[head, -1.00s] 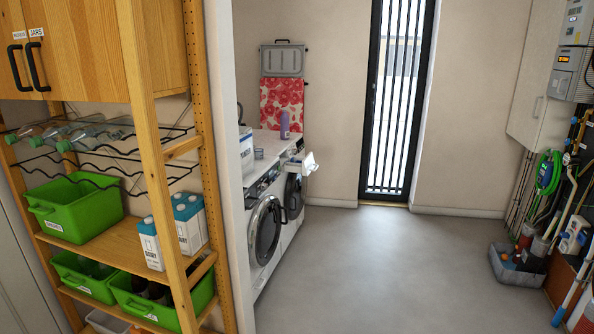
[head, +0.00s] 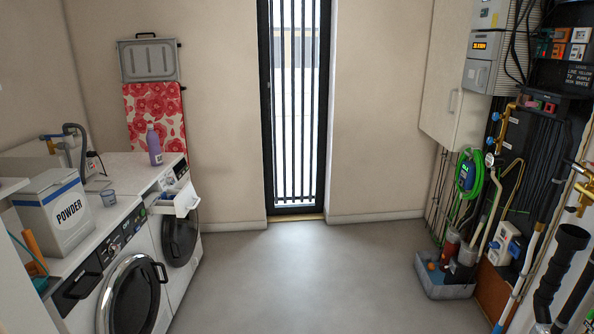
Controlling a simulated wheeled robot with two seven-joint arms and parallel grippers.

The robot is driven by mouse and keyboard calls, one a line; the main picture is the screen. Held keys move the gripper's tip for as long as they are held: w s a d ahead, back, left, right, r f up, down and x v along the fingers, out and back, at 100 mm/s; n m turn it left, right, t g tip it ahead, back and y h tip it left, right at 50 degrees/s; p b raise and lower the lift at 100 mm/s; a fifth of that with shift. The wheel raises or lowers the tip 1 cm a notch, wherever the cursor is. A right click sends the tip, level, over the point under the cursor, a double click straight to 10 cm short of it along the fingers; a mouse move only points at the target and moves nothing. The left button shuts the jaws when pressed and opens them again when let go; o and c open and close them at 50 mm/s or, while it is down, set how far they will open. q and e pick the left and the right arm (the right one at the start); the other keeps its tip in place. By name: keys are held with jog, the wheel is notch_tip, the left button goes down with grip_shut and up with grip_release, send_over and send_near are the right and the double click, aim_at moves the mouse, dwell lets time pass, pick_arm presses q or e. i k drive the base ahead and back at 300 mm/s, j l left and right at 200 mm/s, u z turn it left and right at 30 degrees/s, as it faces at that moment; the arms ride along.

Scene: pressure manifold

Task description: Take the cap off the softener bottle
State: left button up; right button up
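A purple bottle (head: 154,146) with a lighter purple top stands upright at the back of the far washing machine's top, on the left side of the head view. It looks like the softener bottle, but its label is too small to read. Its cap (head: 151,126) appears to be on. Neither of my grippers is in view.
Two front-loading machines (head: 131,293) line the left wall; the far one's detergent drawer (head: 178,202) is pulled out. A powder box (head: 56,213) and small cup (head: 109,198) stand on top. Pipes and a grey crate (head: 445,284) are at right. The middle floor (head: 300,280) is clear.

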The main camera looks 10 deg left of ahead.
aim_at(152, 139)
jog(key=i+u, duration=0.1)
jog(key=i, duration=0.5)
jog(key=i+l+u, duration=0.1)
jog(key=i, duration=0.55)
jog(key=i+l+u, duration=0.1)
jog(key=i, duration=0.5)
jog(key=l, duration=0.1)
